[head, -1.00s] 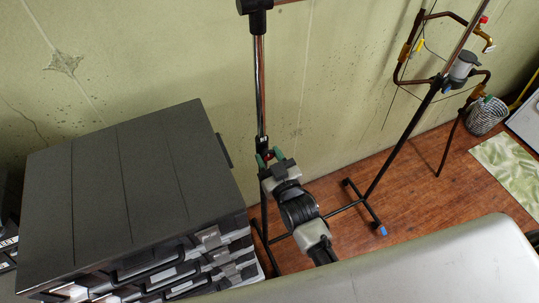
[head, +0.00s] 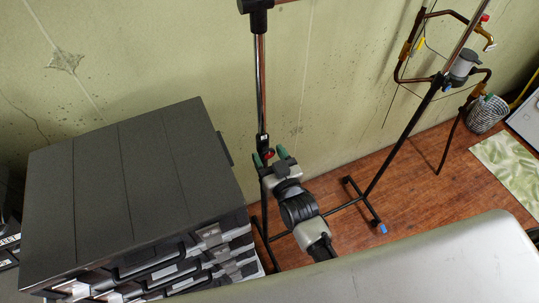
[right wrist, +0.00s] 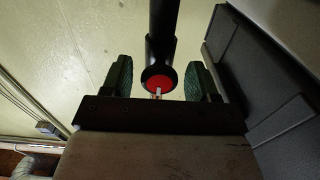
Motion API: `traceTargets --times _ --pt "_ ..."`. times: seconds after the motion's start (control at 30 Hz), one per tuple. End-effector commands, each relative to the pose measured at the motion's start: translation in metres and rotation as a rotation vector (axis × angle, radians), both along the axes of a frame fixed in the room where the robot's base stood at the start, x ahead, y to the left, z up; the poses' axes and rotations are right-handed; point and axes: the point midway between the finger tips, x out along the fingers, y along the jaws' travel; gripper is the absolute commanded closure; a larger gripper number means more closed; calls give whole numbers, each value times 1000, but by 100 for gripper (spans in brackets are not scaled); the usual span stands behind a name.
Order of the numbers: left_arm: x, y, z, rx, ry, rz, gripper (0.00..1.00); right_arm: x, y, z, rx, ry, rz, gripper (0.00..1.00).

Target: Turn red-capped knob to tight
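The red-capped knob (head: 270,153) is on a dark fitting low on an upright rack post beside the black drawer cabinet. In the right wrist view the round red cap (right wrist: 159,82) faces the camera, with a small pale mark at its lower edge. My right gripper (head: 271,157) is at the knob, its two green fingers apart on either side of it. In the right wrist view the open gripper (right wrist: 158,80) shows a gap between each finger and the cap. My left gripper is not in view.
A black drawer cabinet (head: 130,185) stands close on the left of the gripper. The rack's black base rail (head: 343,208) runs over the wooden floor (head: 335,240). A pale wall (head: 340,70) is behind. A light grey surface (head: 420,268) fills the lower right foreground.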

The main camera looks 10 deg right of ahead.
Motion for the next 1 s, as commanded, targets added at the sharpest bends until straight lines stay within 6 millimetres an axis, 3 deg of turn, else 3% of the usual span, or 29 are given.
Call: traceTargets --times 0.37,0.8,1.0 --pt "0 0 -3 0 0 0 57 -7 -2 -1 -2 -1 0 40" --pt "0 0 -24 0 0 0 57 -87 -17 -2 -1 1 0 40" --pt "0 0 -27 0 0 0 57 -104 -20 -1 -1 1 0 40"
